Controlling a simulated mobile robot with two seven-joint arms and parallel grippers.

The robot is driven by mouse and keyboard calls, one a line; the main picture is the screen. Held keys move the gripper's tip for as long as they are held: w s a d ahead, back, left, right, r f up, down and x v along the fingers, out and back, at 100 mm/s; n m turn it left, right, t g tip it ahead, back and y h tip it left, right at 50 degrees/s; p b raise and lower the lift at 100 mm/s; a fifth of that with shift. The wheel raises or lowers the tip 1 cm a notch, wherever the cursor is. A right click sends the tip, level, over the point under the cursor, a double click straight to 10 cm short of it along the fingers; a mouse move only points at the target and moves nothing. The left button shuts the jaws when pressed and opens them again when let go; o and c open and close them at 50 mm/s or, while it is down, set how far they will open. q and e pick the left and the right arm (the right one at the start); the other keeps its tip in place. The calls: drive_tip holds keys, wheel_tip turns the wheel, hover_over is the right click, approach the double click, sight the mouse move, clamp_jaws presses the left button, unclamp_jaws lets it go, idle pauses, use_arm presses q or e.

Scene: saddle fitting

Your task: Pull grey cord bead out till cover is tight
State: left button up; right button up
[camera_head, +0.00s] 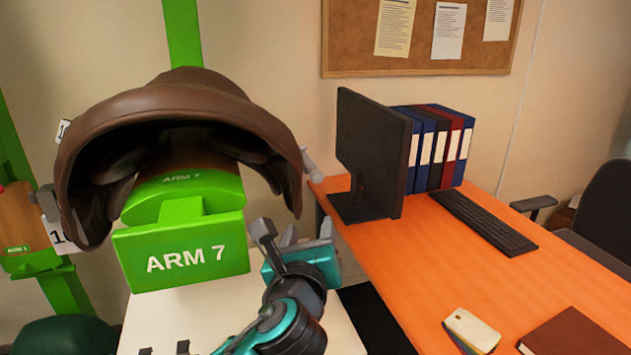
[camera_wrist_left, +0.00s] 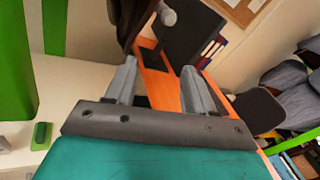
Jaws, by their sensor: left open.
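A brown saddle (camera_head: 185,105) sits over the green stand arm marked ARM 7 (camera_head: 185,250) in the head view. A light grey bead (camera_head: 311,165) sticks out at the saddle's right side. It also shows near the top of the left wrist view (camera_wrist_left: 167,15), beside the saddle's dark brown edge (camera_wrist_left: 133,18). My left gripper (camera_head: 293,234) is open and empty, below the bead and right of the sign. In the left wrist view its fingers (camera_wrist_left: 159,70) are spread, with the bead beyond their tips. The cord itself cannot be made out. My right gripper is not in view.
An orange desk (camera_head: 430,270) on the right holds a monitor (camera_head: 372,155), binders (camera_head: 440,148), a keyboard (camera_head: 482,222), a phone (camera_head: 470,328) and a brown book (camera_head: 570,335). A white surface (camera_head: 235,310) lies below the stand. The space just around the bead looks free.

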sight(316, 180)
use_arm(q)
drive_tip(key=shift+m+t, duration=0.4)
drive_tip(key=shift+m, duration=0.4)
drive_tip(key=w+r, duration=0.1)
drive_tip(key=w, duration=0.7)
drive_tip(key=w+d+r, duration=0.1)
drive_tip(key=w, duration=0.4)
drive_tip(key=shift+r, duration=0.3)
drive_tip(key=shift+c, duration=0.2)
drive_tip(key=shift+s, duration=0.1)
clamp_jaws()
